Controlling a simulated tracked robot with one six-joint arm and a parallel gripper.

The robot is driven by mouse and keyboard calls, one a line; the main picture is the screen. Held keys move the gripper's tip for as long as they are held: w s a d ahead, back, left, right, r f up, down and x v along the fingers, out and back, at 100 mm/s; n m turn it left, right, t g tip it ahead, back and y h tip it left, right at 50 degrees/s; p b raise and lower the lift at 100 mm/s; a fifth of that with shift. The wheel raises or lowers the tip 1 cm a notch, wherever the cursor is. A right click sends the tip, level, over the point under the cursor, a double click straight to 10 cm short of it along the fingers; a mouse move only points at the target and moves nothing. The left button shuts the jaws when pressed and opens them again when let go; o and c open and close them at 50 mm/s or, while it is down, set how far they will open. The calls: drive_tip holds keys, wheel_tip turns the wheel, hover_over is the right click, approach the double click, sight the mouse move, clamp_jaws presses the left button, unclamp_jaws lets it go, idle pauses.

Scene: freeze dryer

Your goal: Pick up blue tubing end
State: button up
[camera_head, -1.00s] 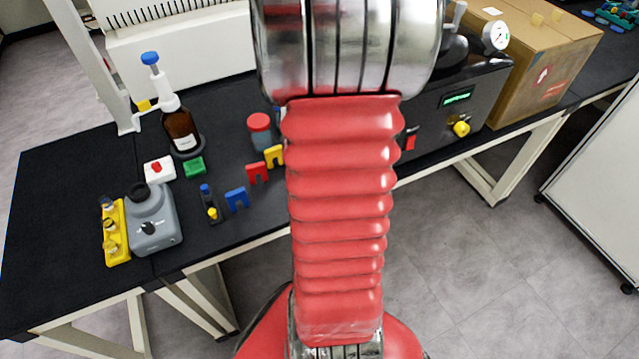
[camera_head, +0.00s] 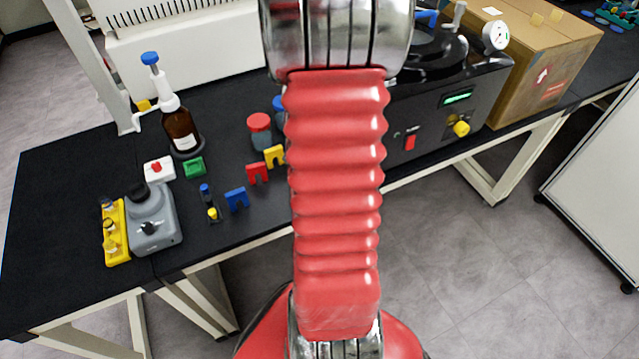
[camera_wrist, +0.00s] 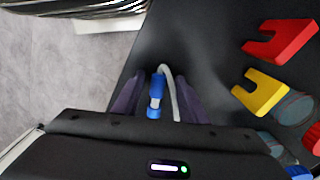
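The blue tubing end (camera_wrist: 156,88) shows in the wrist view as a short blue piece with a paler band low on it. A white curved tube (camera_wrist: 169,84) runs beside it. My gripper (camera_wrist: 157,96) has its two dark purple fingers on either side of the blue end, with visible gaps, so it looks open. How deep the end lies between the fingers I cannot tell. In the head view my arm hides the gripper and this spot.
In the wrist view a yellow clip (camera_wrist: 262,92) and a red clip (camera_wrist: 283,42) lie to the right on the black bench (camera_wrist: 215,35). In the head view a blue clip (camera_head: 237,199), grey device (camera_head: 155,225) and brown bottle (camera_head: 181,130) stand left, a black machine (camera_head: 450,105) right.

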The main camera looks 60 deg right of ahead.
drive_tip(key=shift+c, duration=0.3)
clamp_jaws()
idle(0.5)
